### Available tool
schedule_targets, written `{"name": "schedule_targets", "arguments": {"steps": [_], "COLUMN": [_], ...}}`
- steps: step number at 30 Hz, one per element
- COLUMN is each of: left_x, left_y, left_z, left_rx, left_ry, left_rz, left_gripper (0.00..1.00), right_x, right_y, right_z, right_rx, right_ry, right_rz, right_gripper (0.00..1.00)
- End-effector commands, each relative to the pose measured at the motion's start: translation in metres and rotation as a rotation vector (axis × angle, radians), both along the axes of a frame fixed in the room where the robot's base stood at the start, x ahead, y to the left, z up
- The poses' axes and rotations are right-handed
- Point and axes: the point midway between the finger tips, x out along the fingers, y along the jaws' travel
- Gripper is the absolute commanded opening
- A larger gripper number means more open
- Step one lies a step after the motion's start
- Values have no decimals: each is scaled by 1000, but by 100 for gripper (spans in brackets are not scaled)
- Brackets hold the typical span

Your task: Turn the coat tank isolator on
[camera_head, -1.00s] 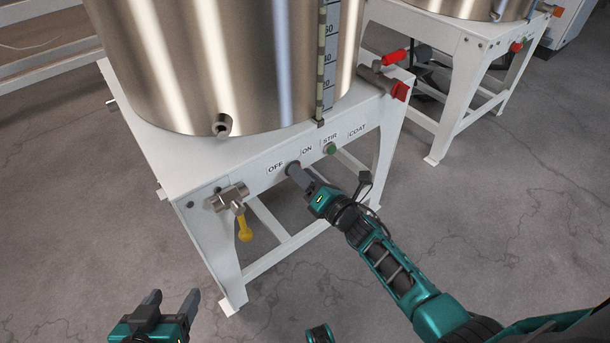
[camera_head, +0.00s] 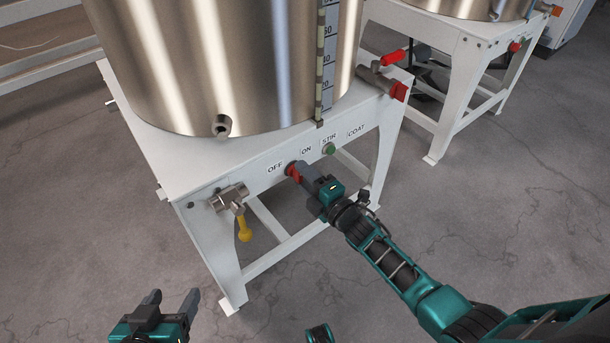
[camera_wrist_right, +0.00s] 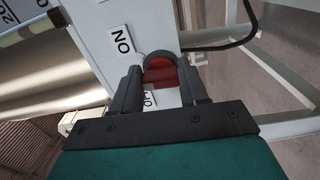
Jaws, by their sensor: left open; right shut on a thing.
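The red isolator knob (camera_head: 292,170) sits on the front rail of the near tank's white stand, between the OFF label (camera_head: 275,168) and the ON label (camera_head: 306,149). The rail also carries a COAT label (camera_head: 356,131). My right gripper (camera_head: 300,171) is shut on the knob. In the right wrist view its fingers stand on either side of the red knob (camera_wrist_right: 160,72), and the ON label (camera_wrist_right: 122,41) shows beside it. The fingers hide part of the knob. My left gripper (camera_head: 172,299) is open and empty, low at the left, away from the stand.
A green button (camera_head: 329,149) sits just right of the knob, under the STIR label (camera_head: 329,138). A valve with a yellow handle (camera_head: 243,229) is to its left. A red-handled valve (camera_head: 392,58) is at the stand's right corner. The floor in front is clear.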

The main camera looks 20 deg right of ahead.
Motion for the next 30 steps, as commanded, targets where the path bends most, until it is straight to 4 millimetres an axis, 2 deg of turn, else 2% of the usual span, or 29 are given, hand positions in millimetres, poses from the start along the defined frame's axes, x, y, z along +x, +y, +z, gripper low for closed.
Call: {"name": "schedule_targets", "arguments": {"steps": [18,30], "left_x": [-1,-1], "left_y": [2,3], "left_z": [4,4], "left_rx": [4,5], "left_ry": [-2,-3], "left_rz": [3,6], "left_gripper": [63,63], "right_x": [-1,-1], "right_y": [2,3], "right_z": [-3,-4], "right_rx": [512,675], "right_ry": [187,245], "right_rz": [3,3], "right_gripper": [13,13]}}
